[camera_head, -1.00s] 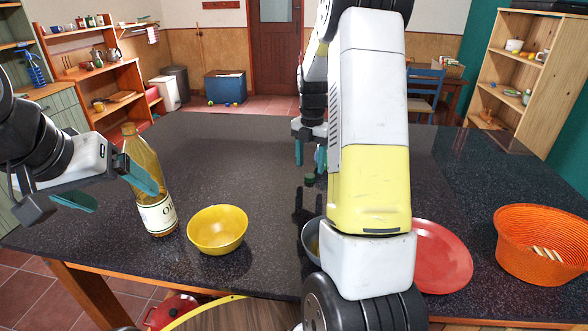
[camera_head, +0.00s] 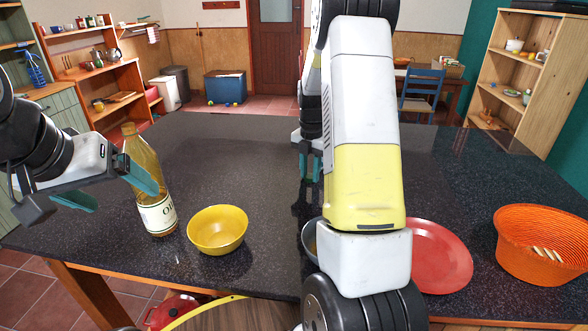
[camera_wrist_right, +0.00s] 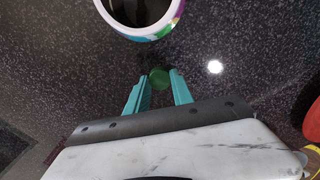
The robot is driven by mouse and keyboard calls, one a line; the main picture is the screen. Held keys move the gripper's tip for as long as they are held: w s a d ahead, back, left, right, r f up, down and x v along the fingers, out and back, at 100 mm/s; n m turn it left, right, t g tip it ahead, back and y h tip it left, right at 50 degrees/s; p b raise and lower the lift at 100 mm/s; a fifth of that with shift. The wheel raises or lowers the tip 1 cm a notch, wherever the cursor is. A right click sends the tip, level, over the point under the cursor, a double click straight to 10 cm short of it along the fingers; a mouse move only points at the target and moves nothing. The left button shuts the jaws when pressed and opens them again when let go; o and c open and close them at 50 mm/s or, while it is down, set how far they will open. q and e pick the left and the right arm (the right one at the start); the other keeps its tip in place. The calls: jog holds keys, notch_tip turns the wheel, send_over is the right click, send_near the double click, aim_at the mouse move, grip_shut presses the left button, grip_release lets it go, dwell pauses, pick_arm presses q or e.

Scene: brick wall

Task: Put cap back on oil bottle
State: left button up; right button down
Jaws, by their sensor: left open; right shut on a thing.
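The oil bottle (camera_head: 158,214) stands upright and uncapped on the dark table at the left, with a cream label. My left gripper (camera_head: 112,190) is open beside the bottle; one teal finger crosses in front of its body. The green cap (camera_wrist_right: 159,78) is between the teal fingertips of my right gripper (camera_wrist_right: 160,82), which is shut on it. In the head view my right gripper (camera_head: 310,166) points down over the middle of the table, and I cannot make out the cap there.
A yellow bowl (camera_head: 217,230) stands just right of the bottle. A red plate (camera_head: 440,258) and an orange basket (camera_head: 541,246) are further right.

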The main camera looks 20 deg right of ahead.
aim_at(310, 176)
jog(key=shift+r, duration=0.1)
jog(key=shift+r, duration=0.55)
notch_tip(310, 176, up, 2)
jog(key=shift+r, duration=0.25)
jog(key=s+a, duration=0.2)
jog(key=s, duration=0.3)
jog(key=s+a, duration=0.1)
jog(key=s, duration=0.4)
jog(key=s+a+r, duration=0.1)
jog(key=s+a, duration=0.1)
jog(key=s, duration=0.3)
jog(key=shift+a+r, duration=0.1)
jog(key=shift+a, duration=0.2)
